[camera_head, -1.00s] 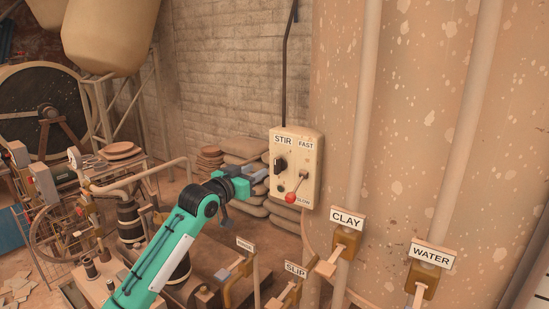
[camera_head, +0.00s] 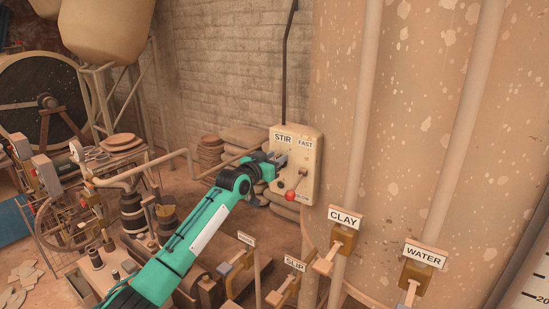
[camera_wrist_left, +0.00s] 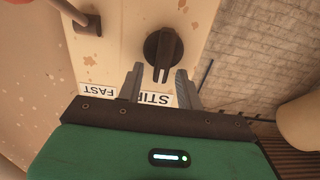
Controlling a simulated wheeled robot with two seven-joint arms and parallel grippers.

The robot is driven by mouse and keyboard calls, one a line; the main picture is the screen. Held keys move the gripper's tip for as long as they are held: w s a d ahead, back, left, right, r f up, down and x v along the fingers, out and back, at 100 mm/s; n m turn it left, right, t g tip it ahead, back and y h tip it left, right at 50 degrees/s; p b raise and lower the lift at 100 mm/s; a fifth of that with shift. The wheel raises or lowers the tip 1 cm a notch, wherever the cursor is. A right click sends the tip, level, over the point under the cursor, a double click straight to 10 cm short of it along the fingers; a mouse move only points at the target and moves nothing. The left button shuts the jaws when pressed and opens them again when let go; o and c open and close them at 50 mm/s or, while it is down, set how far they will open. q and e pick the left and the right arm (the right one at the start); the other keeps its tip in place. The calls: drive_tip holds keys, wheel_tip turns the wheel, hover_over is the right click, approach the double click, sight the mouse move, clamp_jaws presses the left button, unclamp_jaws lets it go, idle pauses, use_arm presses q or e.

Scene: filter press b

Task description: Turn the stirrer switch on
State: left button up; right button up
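The cream control box (camera_head: 312,160) marked STIR and FAST hangs against the large pale tank. Its black rotary stirrer switch (camera_wrist_left: 163,48) shows upside down in the left wrist view, with its grip bar roughly upright. In the head view my gripper hides most of this switch. My left gripper (camera_head: 280,159) is at the box's left half, and in the left wrist view (camera_wrist_left: 160,70) its two fingers are apart with nothing between them that I can see held. The switch's bar lies at and just beyond the fingertips, in line with the gap; contact cannot be told.
Valves labelled CLAY (camera_head: 343,217), WATER (camera_head: 425,256) and SLIP (camera_head: 294,263) stand below. Stacked sacks (camera_head: 240,138) lie behind my arm.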

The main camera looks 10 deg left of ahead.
sight(288, 163)
use_arm(q)
drive_tip(key=shift+c, duration=0.3)
use_arm(e)
drive_tip(key=shift+d, duration=0.15)
use_arm(q)
clamp_jaws()
use_arm(e)
drive_tip(key=shift+d, duration=0.15)
use_arm(q)
drive_tip(key=shift+f, duration=0.1)
use_arm(e)
drive_tip(key=shift+f, duration=0.2)
use_arm(q)
drive_tip(key=shift+s+d+f+m+b, duration=0.15)
drive_tip(key=shift+d+f+m+b, duration=0.3)
drive_tip(key=shift+m, duration=2.55)
drive_tip(key=shift+s+d+f+m+b, duration=0.2)
drive_tip(key=shift+d+f+m+b, duration=0.25)
drive_tip(key=shift+m, duration=2.55)
drive_tip(key=shift+s+d+f+m+b, duration=0.25)
drive_tip(key=shift+m+b, duration=0.35)
drive_tip(key=shift+m, duration=2.4)
use_arm(e)
drive_tip(key=shift+f, duration=1.3)
use_arm(q)
drive_tip(key=shift+w+f, duration=0.1)
drive_tip(key=shift+f, duration=0.05)
use_arm(e)
drive_tip(key=shift+a, duration=0.25)
